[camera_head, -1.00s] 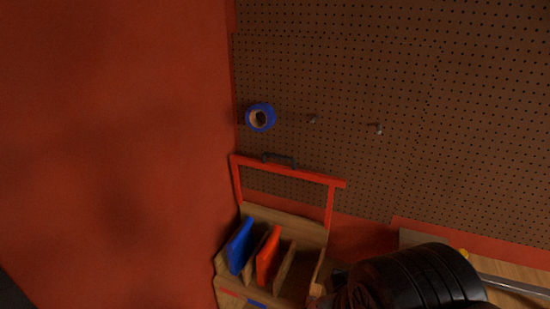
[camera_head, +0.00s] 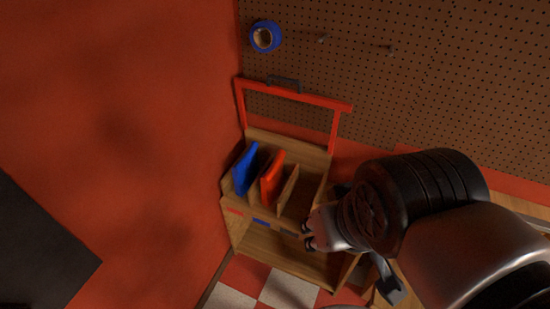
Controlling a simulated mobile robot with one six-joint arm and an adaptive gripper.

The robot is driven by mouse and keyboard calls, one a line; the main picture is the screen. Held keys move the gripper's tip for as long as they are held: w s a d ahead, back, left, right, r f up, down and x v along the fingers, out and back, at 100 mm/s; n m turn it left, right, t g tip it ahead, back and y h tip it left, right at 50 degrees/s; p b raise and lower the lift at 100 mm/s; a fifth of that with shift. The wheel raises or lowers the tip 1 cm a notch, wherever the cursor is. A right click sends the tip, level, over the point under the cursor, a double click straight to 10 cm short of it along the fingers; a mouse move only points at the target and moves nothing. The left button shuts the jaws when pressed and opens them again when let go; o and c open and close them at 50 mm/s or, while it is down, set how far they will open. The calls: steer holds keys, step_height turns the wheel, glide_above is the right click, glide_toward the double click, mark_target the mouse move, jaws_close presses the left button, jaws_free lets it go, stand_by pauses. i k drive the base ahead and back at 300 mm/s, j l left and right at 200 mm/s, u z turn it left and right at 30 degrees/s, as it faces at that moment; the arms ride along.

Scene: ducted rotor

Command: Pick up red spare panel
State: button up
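The red spare panel (camera_head: 272,179) stands tilted in a slot of the wooden rack (camera_head: 283,260). A blue panel (camera_head: 244,171) is to its left and a wood-coloured upright (camera_head: 288,188) is to its right. My gripper (camera_head: 309,236) is at the rack's front right, to the lower right of the red panel and apart from it. Its small dark tips show, but their opening is unclear. The lower edge of the red panel is hidden in the slot.
A red frame with a dark handle (camera_head: 284,82) rises behind the rack. Blue tape (camera_head: 265,36) hangs on the pegboard (camera_head: 390,90). A red wall (camera_head: 130,120) closes the left side. My bulky dark arm fills the lower right, over a wooden surface.

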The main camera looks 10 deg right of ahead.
mark_target(274, 179)
steer(key=i+z, duration=0.25)
steer(key=i, duration=0.3)
steer(key=i+j+z, duration=0.3)
steer(key=i, duration=0.2)
steer(key=l, duration=0.1)
